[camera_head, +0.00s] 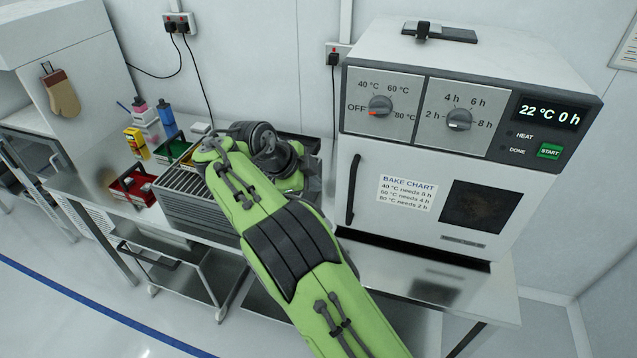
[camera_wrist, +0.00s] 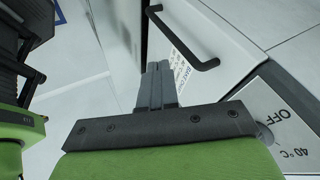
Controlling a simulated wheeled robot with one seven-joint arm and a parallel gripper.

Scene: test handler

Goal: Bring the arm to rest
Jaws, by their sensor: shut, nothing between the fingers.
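My arm (camera_head: 290,245), green with black joints, reaches from the bottom of the head view towards the bench and bends at a black joint near the metal slatted unit. My gripper (camera_wrist: 158,68) shows in the wrist view with its two grey fingers shut together and nothing between them. In that view it is in front of the oven, near the black door handle (camera_wrist: 183,42). In the head view the fingers are hidden behind the arm.
The white oven (camera_head: 420,215) stands on the right of the steel bench (camera_head: 470,295), its door shut and display at 22 °C 0 h. Its left dial (camera_head: 380,106) is at OFF. A red bin (camera_head: 133,187), bottles and a yellow box (camera_head: 136,143) stand left. A cart (camera_head: 160,262) is below.

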